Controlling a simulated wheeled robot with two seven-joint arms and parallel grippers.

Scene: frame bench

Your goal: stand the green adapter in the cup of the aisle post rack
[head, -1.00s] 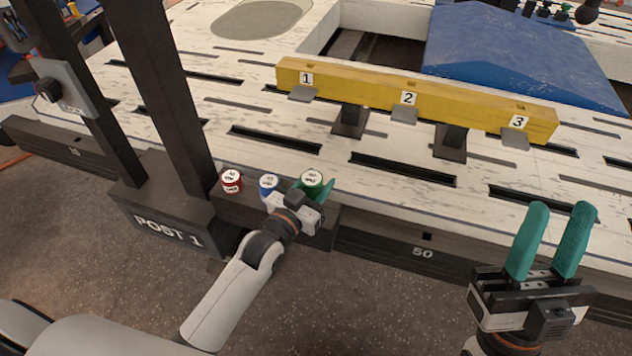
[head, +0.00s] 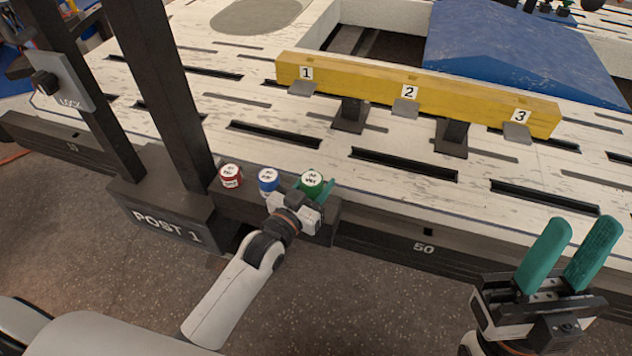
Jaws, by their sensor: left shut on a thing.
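The green adapter (head: 312,179), with a white labelled top, stands upright at the right end of a row on the dark rack beside the post base. My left gripper (head: 314,187) is shut on it from the near side, with teal fingers at its sides. The gripper body hides its lower part, so I cannot tell whether it is seated or lifted. A blue adapter (head: 268,181) and a red adapter (head: 230,176) stand to its left. No empty cup is clearly visible. My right gripper (head: 580,229) is open and empty at the lower right.
The dark base marked POST 1 (head: 165,228) and its tall uprights (head: 165,90) stand left of the row. A yellow beam (head: 440,97) numbered 1 to 3 stands on the slotted white bench (head: 285,115) behind. A blue sheet (head: 520,50) lies at the back right.

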